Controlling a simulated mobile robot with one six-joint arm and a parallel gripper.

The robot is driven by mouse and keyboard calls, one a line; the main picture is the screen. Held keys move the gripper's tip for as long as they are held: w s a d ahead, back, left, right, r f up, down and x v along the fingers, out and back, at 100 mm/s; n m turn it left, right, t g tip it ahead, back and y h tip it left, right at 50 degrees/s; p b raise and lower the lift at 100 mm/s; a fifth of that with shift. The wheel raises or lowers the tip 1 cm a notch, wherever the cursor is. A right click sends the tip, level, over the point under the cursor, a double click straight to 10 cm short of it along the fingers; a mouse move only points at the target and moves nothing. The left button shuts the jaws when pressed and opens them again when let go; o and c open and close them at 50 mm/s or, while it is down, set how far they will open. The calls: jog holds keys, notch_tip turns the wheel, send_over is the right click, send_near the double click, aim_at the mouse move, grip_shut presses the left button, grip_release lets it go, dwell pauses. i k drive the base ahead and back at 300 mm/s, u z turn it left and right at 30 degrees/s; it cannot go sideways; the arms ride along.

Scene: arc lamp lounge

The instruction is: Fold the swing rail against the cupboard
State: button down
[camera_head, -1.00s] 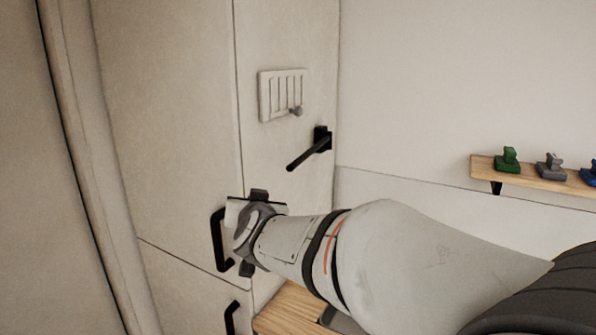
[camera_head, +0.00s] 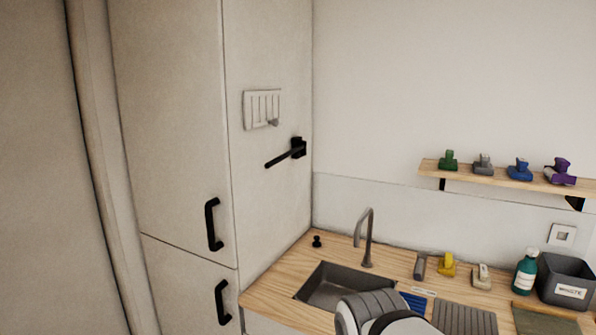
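The black swing rail (camera_head: 279,159) is mounted by a black bracket (camera_head: 299,147) on the side panel of the tall cream cupboard (camera_head: 271,205). The rail sticks out from the bracket toward the lower left, and its angle to the panel is hard to tell. Only a rounded grey and white part of my arm shows at the bottom edge, in front of the worktop. My gripper is out of the picture.
A slotted plate with a knob (camera_head: 262,109) is above the rail. Black handles (camera_head: 212,225) are on the cupboard front. A worktop with a sink (camera_head: 338,286), tap (camera_head: 367,238) and several small items lies right. A wall shelf (camera_head: 505,177) holds several coloured objects. Space before the rail is clear.

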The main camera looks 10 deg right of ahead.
aim_at(303, 147)
jog(key=z, duration=0.25)
jog(key=k, duration=0.75)
jog(key=u, duration=0.35)
jog(key=i, duration=1.85)
jog(key=z, duration=0.7)
